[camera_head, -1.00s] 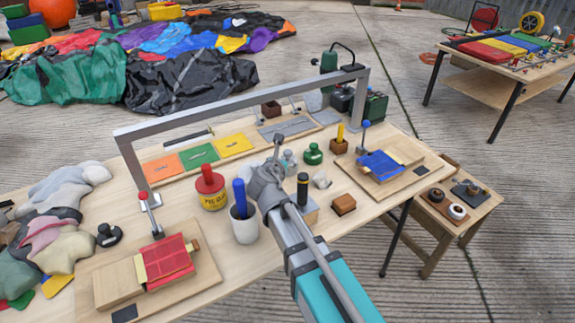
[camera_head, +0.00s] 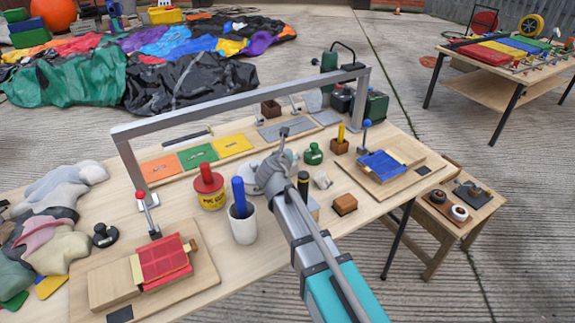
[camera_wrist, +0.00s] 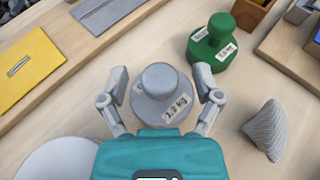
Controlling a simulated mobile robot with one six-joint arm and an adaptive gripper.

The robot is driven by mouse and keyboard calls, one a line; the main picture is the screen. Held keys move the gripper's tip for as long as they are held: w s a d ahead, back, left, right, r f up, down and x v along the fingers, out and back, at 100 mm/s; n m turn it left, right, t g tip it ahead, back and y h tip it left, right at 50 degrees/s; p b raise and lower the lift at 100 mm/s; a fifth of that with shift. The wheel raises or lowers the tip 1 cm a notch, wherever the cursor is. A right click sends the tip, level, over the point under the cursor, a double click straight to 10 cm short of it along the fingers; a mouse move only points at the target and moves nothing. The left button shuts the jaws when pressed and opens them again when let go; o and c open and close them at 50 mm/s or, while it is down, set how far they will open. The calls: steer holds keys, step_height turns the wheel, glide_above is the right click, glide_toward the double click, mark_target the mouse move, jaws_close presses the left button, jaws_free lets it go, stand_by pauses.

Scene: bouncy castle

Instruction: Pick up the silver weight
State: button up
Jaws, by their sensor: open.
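The silver weight (camera_wrist: 162,97) is a grey round body with a knob on top and a label that reads about 1.2 kg. In the wrist view it stands upright on the wooden table between the fingers of my gripper (camera_wrist: 161,88). The fingers are spread, one on each side of it, and I cannot tell whether they touch it. In the head view my gripper (camera_head: 277,160) reaches over the middle of the table and mostly hides the weight.
A green weight (camera_wrist: 217,42) stands close behind to the right; it also shows in the head view (camera_head: 313,154). A grey ridged cone (camera_wrist: 267,130) lies at right. A white cup (camera_head: 243,225) and a red-topped glue tin (camera_head: 210,187) stand left of my arm. A metal frame (camera_head: 240,105) spans the table.

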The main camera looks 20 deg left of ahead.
jaws_close()
stand_by(0.5)
steer(key=shift+r+p, duration=0.25)
steer(key=shift+p, duration=0.05)
step_height(320, 180, up, 3)
steer(key=p, duration=0.2)
steer(key=shift+f+p, duration=0.15)
steer(key=shift+p, duration=0.15)
steer(key=s+d+r+p, duration=0.9)
steer(key=d, duration=0.1)
steer(key=shift+s+r+p, duration=0.3)
steer(key=shift+r+p, duration=0.1)
stand_by(0.7)
